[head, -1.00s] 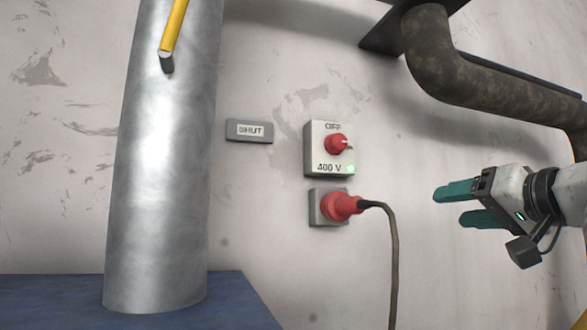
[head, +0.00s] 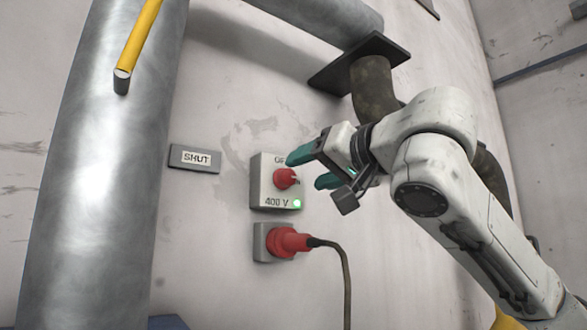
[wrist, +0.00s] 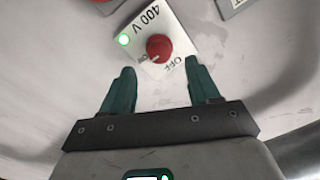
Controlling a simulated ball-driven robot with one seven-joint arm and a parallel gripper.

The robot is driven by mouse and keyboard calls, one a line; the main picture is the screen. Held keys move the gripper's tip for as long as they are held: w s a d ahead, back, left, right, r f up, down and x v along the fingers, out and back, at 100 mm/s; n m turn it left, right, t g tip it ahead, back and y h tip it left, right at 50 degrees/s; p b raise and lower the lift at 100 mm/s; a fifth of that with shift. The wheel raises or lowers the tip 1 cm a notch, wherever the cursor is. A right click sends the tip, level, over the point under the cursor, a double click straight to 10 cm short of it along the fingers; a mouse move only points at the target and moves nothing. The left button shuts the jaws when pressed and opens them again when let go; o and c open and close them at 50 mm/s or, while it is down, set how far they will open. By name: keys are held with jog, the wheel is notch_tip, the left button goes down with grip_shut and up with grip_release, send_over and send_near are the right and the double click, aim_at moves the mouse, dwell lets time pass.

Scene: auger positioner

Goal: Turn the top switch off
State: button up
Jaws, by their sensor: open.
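The top switch is a red rotary knob (head: 286,178) on a pale box (head: 265,192) on the wall, marked OFF above and 400 V below, with a lit green lamp (head: 297,204). In the wrist view the knob (wrist: 159,48) lies ahead, between and beyond the teal fingers, with its pointer towards the ON mark. My gripper (head: 312,168) is open and empty. It is just right of the knob in the head view, and its upper finger partly covers the OFF label. I see no contact with the knob.
A red plug (head: 288,242) with a dark cable sits in a socket directly below the switch box. A SHUT sign (head: 195,158) is to the left, beside a large metal pipe (head: 105,150) with a yellow lever (head: 140,40). A dark bent pipe (head: 372,90) is above right.

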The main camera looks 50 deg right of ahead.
aim_at(290, 177)
jog(key=shift+p+x, duration=0.6)
jog(key=shift+x, duration=1.95)
jog(key=shift+c, duration=0.3)
jog(key=c, duration=1)
